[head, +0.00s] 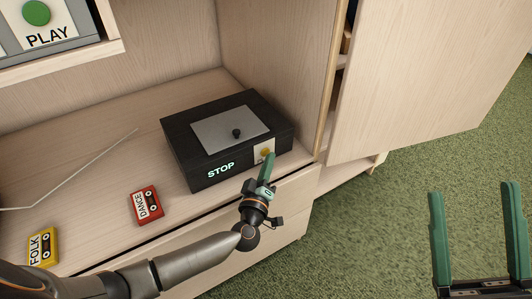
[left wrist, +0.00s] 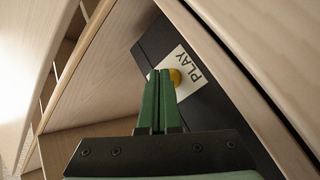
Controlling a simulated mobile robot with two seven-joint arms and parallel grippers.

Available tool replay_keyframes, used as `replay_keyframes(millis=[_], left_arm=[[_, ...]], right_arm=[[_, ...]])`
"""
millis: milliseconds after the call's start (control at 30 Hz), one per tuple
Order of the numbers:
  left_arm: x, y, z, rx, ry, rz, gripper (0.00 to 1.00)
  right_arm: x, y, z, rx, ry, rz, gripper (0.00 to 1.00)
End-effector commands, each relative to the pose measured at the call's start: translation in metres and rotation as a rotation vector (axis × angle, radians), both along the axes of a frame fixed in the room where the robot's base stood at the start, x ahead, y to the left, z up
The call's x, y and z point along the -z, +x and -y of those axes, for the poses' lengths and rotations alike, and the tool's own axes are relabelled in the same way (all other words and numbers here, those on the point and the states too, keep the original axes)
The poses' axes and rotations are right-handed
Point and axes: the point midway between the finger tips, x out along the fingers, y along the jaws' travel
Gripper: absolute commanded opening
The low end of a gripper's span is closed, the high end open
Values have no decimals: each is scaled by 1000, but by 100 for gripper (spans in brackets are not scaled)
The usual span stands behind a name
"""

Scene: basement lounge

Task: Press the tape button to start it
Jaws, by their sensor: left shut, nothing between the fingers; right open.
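A black tape player (head: 180,137) with a grey lid plate and a dark knob sits on the wooden cabinet shelf. Its front shows the glowing word STOP at left and a pale panel with a yellow button (head: 266,153) at right. In the left wrist view the panel reads PLAY beside the yellow button (left wrist: 176,77). My left gripper (head: 268,160) is shut and empty, its green fingertips at the button and partly covering it; I cannot tell whether they touch. My right gripper (head: 478,190) is open and empty over the carpet at the right.
A red DANCE cassette (head: 147,204) and a yellow FOLK cassette (head: 42,246) lie on the shelf left of the player. A PLAY sign with a green circle (head: 37,13) is at upper left. A wooden panel (head: 425,70) stands at right, above green carpet.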

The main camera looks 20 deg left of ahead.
Motion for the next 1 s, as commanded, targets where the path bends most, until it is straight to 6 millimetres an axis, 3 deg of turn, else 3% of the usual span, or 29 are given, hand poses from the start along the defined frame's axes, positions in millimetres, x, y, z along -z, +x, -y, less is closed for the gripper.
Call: replay_keyframes(millis=[467,1000], left_arm=[[0,4,-6,-1,0,0,0],[0,-1,1,-1,0,-1,0]], right_arm=[[-3,0,0,0,0,0,76],[-10,0,0,1,1,-1,76]])
